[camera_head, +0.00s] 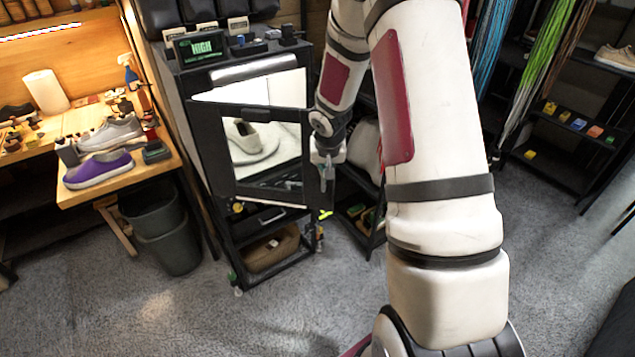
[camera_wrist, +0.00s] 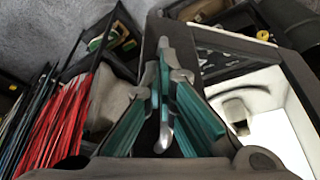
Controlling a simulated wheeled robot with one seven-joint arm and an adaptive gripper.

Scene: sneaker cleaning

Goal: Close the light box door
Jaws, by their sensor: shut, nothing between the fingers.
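The light box (camera_head: 262,78) is a dark cabinet with a bright white interior, left of my arm in the head view. Its black-framed door (camera_head: 207,152) stands partly open, with a gap of lit interior above its top edge. A pale shoe (camera_head: 247,135) on a round white stand shows inside. The shoe also shows in the wrist view (camera_wrist: 237,112), at right in the lit interior. My gripper (camera_head: 325,178) is shut and empty beside the door's right end. In the wrist view its teal fingers (camera_wrist: 163,112) are together near a dark panel edge; contact is unclear.
A display reading HIGH (camera_head: 201,47) sits on the cabinet top. A wooden bench (camera_head: 130,180) with shoes (camera_head: 98,168) stands left, above a dark bin (camera_head: 165,235). Shelves and hanging laces (camera_head: 550,60) are right. Carpet in front is clear.

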